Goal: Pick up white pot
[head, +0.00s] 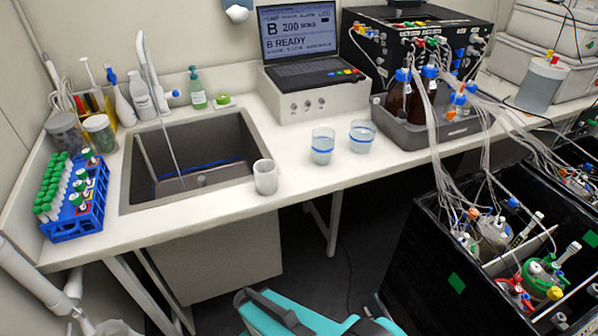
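A small white pot (266,178) stands upright on the white counter, just right of the sink and close to the counter's front edge. It looks like a whitish, open-topped cup. Teal and dark grey parts of my own body show at the bottom middle, below and apart from the counter. My gripper's fingers cannot be made out in the head view.
The sink (138,190) lies left of the pot, with a tall tap (150,70) over it. Two clear cups with blue bands, one (322,147) and another (362,137), stand to its right. A blue tube rack (88,205) is at far left; a black tub (425,250) stands right.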

